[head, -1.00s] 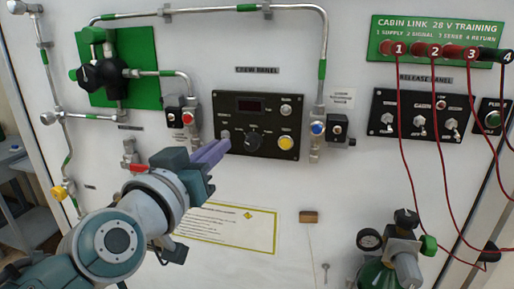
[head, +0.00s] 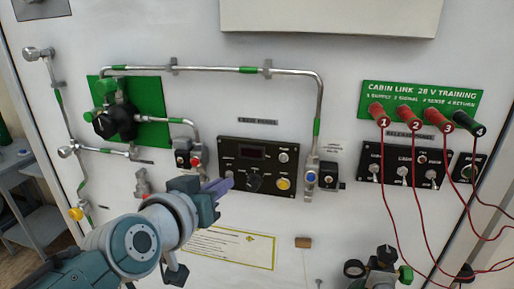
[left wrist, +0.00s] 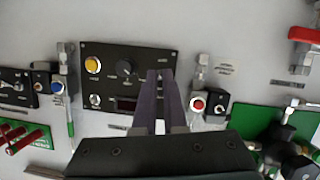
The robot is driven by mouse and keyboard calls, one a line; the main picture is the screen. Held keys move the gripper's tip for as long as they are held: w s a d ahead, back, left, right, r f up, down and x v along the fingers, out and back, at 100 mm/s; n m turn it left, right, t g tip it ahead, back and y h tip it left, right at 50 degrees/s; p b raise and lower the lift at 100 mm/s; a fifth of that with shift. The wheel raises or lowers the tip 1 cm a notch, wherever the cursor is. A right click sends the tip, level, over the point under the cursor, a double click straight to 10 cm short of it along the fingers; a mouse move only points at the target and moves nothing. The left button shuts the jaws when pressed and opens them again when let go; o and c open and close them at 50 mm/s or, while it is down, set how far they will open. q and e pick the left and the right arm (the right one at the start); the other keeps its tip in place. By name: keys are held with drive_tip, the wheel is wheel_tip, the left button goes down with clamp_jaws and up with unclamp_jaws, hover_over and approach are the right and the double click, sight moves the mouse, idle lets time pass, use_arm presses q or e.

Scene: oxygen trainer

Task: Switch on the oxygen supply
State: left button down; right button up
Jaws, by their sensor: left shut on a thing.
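The black crew panel (head: 292,152) is on the white wall, with a display, a dark knob (head: 255,182), a yellow button (head: 283,184) and small switches. It shows upside down in the left wrist view (left wrist: 108,52). My left gripper (head: 226,184) is at the panel's lower left corner. Its dark fingers (left wrist: 160,75) are together, shut on the small toggle switch there, which they mostly hide. The switch's position cannot be told. A green plate (head: 152,98) with a black valve knob (head: 115,122) is at the upper left. My right gripper is not in view.
Metal pipes (head: 215,70) run around the panel, with red (head: 195,163) and blue (head: 310,177) button fittings beside it. The release panel (head: 403,165) and red cables (head: 395,220) are at the right. A cylinder's gauge and valve (head: 378,265) stand at the lower right.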

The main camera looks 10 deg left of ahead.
use_arm(q)
drive_tip(key=r+g+p, duration=0.1)
drive_tip(key=p, duration=0.2)
drive_tip(key=r+g+p, duration=0.1)
drive_tip(key=g+p, duration=0.1)
drive_tip(key=p, duration=0.1)
drive_tip(key=shift+w+r+g, duration=0.1)
drive_tip(key=shift+w+g, duration=0.15)
drive_tip(key=shift+g, duration=0.05)
drive_tip(key=shift+g+p, duration=0.3)
drive_tip(key=shift+p, duration=0.05)
drive_tip(key=shift+w+g+y+p, duration=0.2)
drive_tip(key=shift+g+y+p, duration=0.15)
drive_tip(key=shift+g, duration=0.75)
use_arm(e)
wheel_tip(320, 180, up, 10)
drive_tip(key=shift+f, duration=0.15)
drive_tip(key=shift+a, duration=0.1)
use_arm(q)
drive_tip(key=c, duration=1)
unclamp_jaws()
